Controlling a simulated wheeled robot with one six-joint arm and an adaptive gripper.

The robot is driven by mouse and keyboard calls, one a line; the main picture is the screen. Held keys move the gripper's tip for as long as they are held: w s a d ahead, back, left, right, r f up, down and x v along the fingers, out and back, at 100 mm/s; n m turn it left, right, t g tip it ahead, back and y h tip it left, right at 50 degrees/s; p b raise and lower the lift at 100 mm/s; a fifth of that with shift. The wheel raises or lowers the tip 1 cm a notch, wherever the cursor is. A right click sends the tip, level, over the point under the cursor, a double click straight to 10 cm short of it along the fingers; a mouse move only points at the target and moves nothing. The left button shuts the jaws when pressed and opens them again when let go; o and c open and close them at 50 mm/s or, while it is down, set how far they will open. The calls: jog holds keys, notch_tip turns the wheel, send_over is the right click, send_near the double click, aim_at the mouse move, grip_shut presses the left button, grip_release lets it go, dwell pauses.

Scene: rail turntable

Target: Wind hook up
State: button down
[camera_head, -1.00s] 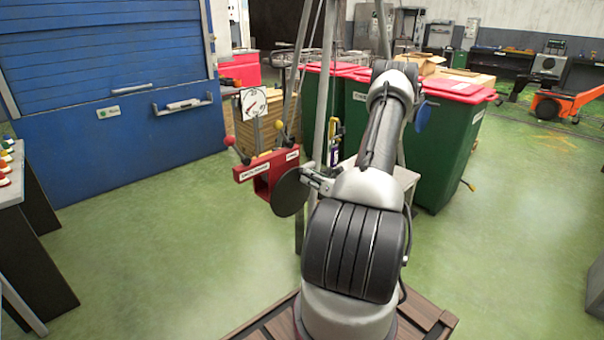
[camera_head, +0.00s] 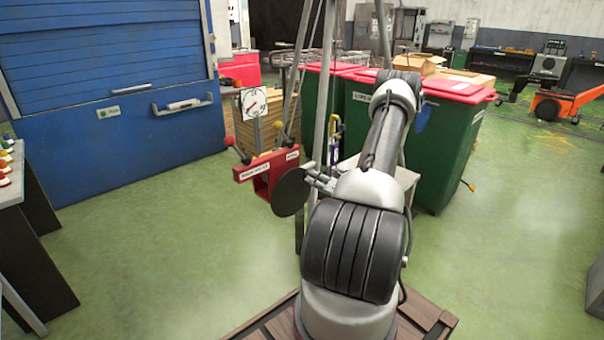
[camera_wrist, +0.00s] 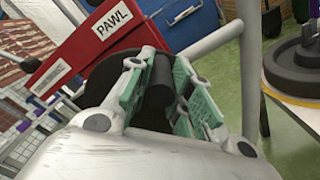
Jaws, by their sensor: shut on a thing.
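A red winch frame (camera_head: 262,172) stands on a grey post left of my arm. A dark round disc (camera_head: 291,192) sits on its near side and shows behind my fingers in the wrist view (camera_wrist: 98,72). My gripper (camera_head: 322,181) is beside the disc. In the wrist view, my gripper's green-padded fingers (camera_wrist: 158,80) are closed around a black cylindrical handle (camera_wrist: 160,72). A label reading PAWL (camera_wrist: 113,22) is on the red frame. A slim yellow-and-dark item (camera_head: 335,138) hangs behind the post; I cannot tell whether it is the hook.
Grey legs (camera_head: 322,85) stand behind. Green bins with red lids (camera_head: 440,135) are behind my arm. A bench with coloured buttons (camera_head: 8,165) is at left. The green floor between is clear.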

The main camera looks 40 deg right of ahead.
jog(key=f+m, duration=0.1)
jog(key=d+f+m, duration=0.1)
jog(key=shift+m, duration=0.4)
jog(key=f+m, duration=0.1)
jog(key=d+f+m, duration=0.1)
jog(key=m, duration=0.1)
jog(key=shift+f+m, duration=0.3)
jog(key=shift+f, duration=0.05)
jog(key=shift+a+f+m, duration=0.1)
jog(key=shift+f+m, duration=1.3)
jog(key=shift+m, duration=0.4)
